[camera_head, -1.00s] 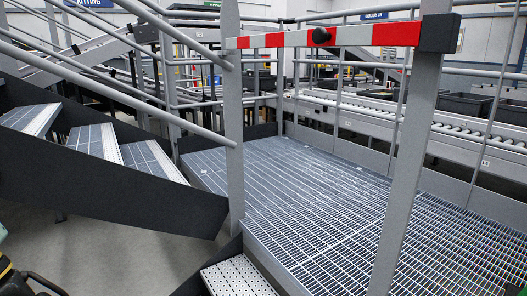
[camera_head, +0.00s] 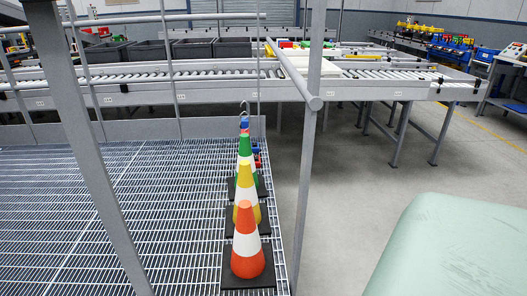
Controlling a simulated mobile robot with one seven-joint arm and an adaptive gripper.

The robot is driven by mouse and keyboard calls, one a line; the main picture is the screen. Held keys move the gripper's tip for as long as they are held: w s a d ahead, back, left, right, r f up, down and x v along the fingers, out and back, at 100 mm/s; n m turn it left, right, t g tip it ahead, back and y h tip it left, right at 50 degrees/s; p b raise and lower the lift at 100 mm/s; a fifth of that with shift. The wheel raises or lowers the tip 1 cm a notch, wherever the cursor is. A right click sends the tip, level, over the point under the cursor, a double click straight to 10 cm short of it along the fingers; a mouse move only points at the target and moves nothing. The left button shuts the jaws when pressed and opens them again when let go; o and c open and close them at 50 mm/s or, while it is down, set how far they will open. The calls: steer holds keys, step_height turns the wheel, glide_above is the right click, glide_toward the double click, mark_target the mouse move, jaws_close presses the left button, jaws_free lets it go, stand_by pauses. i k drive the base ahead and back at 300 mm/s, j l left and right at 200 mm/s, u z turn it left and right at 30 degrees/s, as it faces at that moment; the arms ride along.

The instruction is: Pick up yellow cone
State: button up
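A yellow cone (camera_head: 245,181) with a white band stands upright on a black square base, near the right edge of the grated platform (camera_head: 110,215). It is the middle one in a row of cones. An orange cone (camera_head: 247,262) with a white band stands in front of it and hides part of its lower body. A green cone (camera_head: 244,147) with a white band stands just behind it. My gripper is not in this view.
A grey post (camera_head: 310,130) and railing stand right of the cones, and another post (camera_head: 95,150) slants at left. A roller conveyor (camera_head: 150,86) with dark bins runs behind. A pale green rounded surface (camera_head: 455,245) fills the lower right. Open floor (camera_head: 355,185) lies right of the platform.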

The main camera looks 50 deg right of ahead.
mark_target(245, 189)
steer(key=z, duration=1.35)
steer(key=l+u, duration=0.15)
steer(key=u, duration=0.45)
steer(key=k+l+u, duration=0.1)
steer(key=l+u, duration=0.15)
steer(key=k+l+u, duration=0.2)
steer(key=l, duration=0.2)
steer(key=k+l+u, duration=0.1)
steer(key=l+u, duration=0.15)
steer(key=k+l+u, duration=0.1)
steer(key=k+l, duration=0.2)
steer(key=l, duration=0.2)
steer(key=k+l+u, duration=0.1)
steer(key=k+l, duration=0.25)
steer(key=l, duration=0.15)
steer(key=k+l, duration=0.15)
steer(key=l, duration=0.15)
steer(key=k+l, duration=0.1)
steer(key=l, duration=0.2)
steer(key=i, duration=1.25)
